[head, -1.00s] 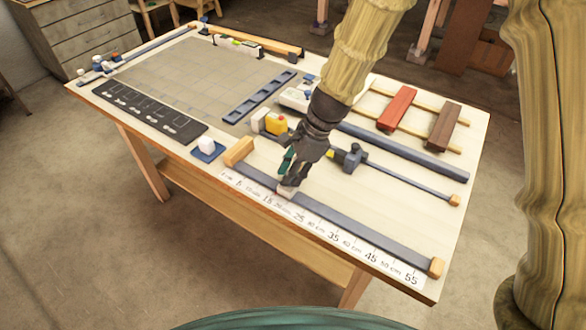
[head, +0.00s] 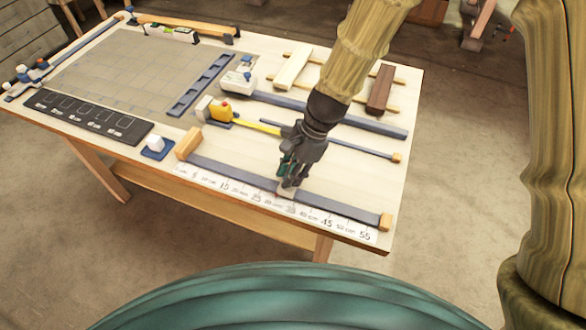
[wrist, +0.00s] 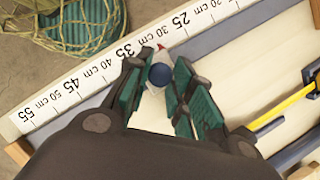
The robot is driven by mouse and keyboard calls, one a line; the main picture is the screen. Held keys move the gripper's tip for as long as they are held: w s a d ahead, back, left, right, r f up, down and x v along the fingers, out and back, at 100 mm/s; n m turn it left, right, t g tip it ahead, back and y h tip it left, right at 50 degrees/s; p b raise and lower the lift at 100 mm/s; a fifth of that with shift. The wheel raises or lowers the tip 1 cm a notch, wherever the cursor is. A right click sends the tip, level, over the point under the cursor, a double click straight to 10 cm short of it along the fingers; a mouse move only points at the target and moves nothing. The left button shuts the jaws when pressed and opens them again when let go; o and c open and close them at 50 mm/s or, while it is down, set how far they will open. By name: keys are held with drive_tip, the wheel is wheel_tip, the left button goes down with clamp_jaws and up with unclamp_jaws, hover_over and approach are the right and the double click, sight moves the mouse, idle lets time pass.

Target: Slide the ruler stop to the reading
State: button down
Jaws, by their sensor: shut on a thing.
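The ruler strip (head: 328,222) runs along the table's front edge, with a dark rail (head: 340,207) beside it and a wooden end block at each end. The stop (head: 287,190) is a small pale block on the rail. In the wrist view the stop has a round dark blue knob (wrist: 160,75) and a red pointer (wrist: 161,47). The pointer lies close to the 30 cm mark. My gripper (head: 288,180) is shut on the stop from above. In the wrist view its green-padded fingers (wrist: 158,85) flank the knob. The fingers partly hide the stop in the head view.
Behind the rail lie a yellow tape measure (head: 220,111), a thin dark rod (head: 350,145) and a thicker dark bar (head: 370,123). Pale (head: 292,68) and brown (head: 380,88) planks lie farther back. The rail's right-hand stretch is clear up to its end block (head: 385,221).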

drive_tip(key=c, duration=1.2)
unclamp_jaws()
drive_tip(key=shift+r, duration=0.1)
drive_tip(key=v, duration=1.2)
